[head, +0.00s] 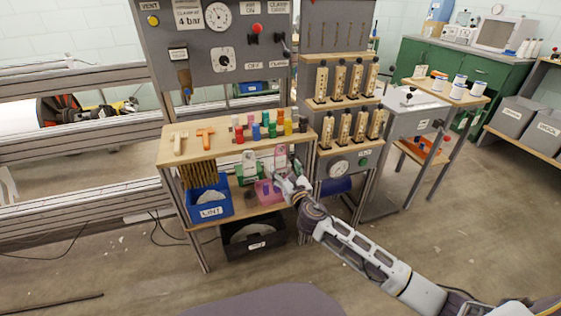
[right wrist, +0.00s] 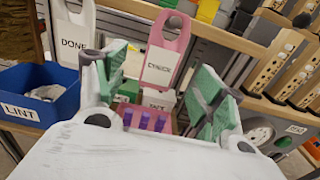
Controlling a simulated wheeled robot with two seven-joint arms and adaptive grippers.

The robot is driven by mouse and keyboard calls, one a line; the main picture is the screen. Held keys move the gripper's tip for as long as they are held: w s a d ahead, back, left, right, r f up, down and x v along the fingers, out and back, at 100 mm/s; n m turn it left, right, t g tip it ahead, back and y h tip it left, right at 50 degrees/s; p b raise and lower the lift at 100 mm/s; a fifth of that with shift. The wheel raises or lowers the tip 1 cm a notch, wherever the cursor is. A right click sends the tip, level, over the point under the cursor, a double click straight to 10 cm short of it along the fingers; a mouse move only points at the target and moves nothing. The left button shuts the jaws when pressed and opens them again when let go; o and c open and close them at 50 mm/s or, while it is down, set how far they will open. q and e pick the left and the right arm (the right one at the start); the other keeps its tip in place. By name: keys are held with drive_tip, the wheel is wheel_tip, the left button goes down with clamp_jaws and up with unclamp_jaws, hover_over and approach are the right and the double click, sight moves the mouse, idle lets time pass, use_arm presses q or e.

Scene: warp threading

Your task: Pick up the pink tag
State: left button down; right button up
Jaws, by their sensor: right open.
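The pink tag (head: 281,155) is a flat upright plate with a round hole at its top and a lettered label. My left gripper is not in view.
A white tag marked DONE (right wrist: 73,32) stands left of the pink one. A pink bin with purple pieces (right wrist: 148,120) lies below. A blue LINT bin (head: 208,201) is at left. The wooden shelf (head: 215,150) with coloured spools sits above. Wooden peg racks stand at right.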

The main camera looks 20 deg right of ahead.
sight(281, 159)
drive_tip(key=shift+w, duration=0.75)
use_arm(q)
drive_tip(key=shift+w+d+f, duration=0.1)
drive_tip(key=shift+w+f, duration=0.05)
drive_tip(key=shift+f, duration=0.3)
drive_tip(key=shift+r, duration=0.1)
use_arm(e)
drive_tip(key=shift+w, duration=0.15)
drive_tip(key=shift+w+b, duration=0.4)
drive_tip(key=shift+w, duration=0.05)
drive_tip(key=shift+w+b, duration=0.35)
drive_tip(key=shift+w, duration=0.35)
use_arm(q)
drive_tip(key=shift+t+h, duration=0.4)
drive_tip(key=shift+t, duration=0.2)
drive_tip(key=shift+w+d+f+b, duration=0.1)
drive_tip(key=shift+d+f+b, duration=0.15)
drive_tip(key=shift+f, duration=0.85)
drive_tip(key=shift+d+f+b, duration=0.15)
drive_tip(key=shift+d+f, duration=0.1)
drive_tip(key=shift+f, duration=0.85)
use_arm(e)
drive_tip(key=shift+w, duration=1.3)
drive_tip(key=shift+r, duration=0.1)
drive_tip(key=shift+c, duration=0.3)
drive_tip(key=c, duration=0.9)
